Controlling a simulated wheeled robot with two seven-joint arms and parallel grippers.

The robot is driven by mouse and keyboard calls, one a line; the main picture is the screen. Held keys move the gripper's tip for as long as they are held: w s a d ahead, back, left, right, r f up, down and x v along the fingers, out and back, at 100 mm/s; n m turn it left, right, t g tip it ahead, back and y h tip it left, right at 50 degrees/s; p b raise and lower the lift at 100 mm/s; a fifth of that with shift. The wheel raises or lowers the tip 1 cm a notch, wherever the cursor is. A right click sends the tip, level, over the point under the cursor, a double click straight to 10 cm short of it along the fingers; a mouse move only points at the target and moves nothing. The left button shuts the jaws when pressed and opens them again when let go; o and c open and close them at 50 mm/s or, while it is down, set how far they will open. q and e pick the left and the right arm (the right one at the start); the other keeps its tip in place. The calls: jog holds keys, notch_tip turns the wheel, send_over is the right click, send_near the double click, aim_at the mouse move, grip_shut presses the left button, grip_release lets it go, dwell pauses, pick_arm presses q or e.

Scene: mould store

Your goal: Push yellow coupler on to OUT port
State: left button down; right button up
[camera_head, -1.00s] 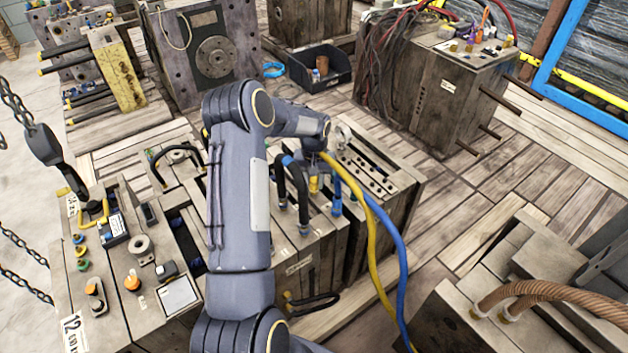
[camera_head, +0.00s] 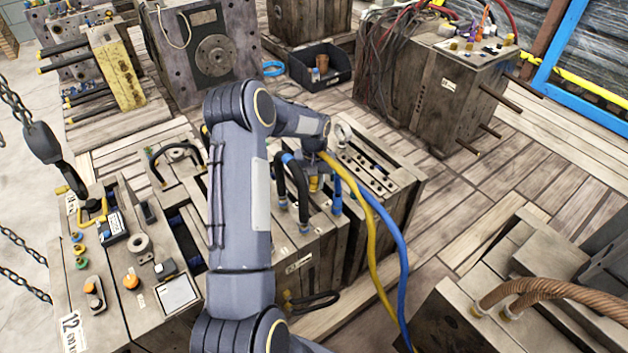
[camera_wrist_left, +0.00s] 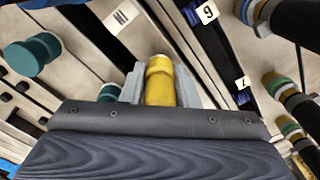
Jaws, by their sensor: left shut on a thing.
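The yellow coupler (camera_wrist_left: 160,80) sits between the two grey fingers of my left gripper (camera_wrist_left: 159,92) in the left wrist view, and the fingers are shut on it. In the head view my left gripper (camera_head: 315,180) is low over the top of the middle mould block (camera_head: 328,232), with the coupler mostly hidden by the wrist. A yellow hose (camera_head: 371,245) runs from the wrist down to the right. I cannot make out the OUT port or its label, nor whether the coupler touches a port. My right gripper is not in view.
A blue hose (camera_head: 397,240) hangs beside the yellow one. Black hoses (camera_head: 302,185) arch up just left of the gripper. A black bin (camera_head: 322,68) lies behind on the wooden floor.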

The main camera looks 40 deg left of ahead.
pick_arm(q)
jog(key=shift+f, duration=0.1)
dwell(0.6)
jog(key=c, duration=1)
grip_release()
jog(key=shift+c, duration=0.2)
notch_tip(320, 180, up, 8)
jog(key=shift+f, duration=0.1)
